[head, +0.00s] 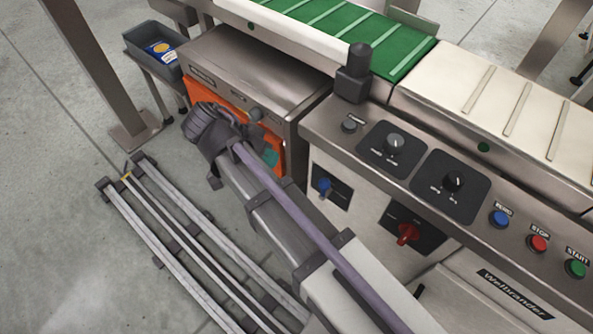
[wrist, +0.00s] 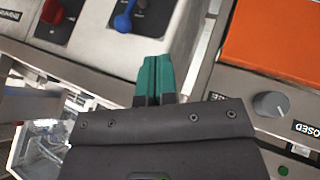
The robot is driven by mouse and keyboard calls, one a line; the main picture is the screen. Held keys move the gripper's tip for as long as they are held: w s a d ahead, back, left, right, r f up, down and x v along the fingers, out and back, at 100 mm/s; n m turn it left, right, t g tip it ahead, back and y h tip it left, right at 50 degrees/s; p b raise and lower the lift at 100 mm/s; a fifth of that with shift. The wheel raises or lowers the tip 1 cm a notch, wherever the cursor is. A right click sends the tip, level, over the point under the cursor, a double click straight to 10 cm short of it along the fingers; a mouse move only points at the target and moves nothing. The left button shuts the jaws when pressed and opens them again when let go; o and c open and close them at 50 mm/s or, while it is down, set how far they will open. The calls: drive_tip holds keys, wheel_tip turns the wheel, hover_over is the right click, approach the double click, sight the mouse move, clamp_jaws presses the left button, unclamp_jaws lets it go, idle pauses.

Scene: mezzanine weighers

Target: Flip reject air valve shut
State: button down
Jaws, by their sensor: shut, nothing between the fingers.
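A blue lever (head: 325,187) sits on a black plate on the cream machine front. In the wrist view the blue lever (wrist: 124,20) is at the top, left of my fingers, its handle slanting down-left. It looks like the valve handle, but its plate label is not readable. My gripper (head: 270,157) is beside the orange-fronted cabinet, left of the lever. In the wrist view my gripper (wrist: 153,80) has its teal fingers together with nothing between them, apart from the lever.
A red rotary switch (head: 408,234) is on another black plate to the right. A grey knob (wrist: 271,104) is beside the orange panel (wrist: 275,40). Blue, red and green push buttons line the console (head: 330,125). A grey bin (head: 150,50) stands at the back left.

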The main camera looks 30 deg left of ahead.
sight(326, 187)
drive_tip(key=w+d+f+b, duration=0.4)
drive_tip(key=d+f+b, duration=0.2)
drive_tip(key=d, duration=0.2)
drive_tip(key=shift+w+d+f, duration=0.2)
drive_tip(key=shift+f, duration=0.15)
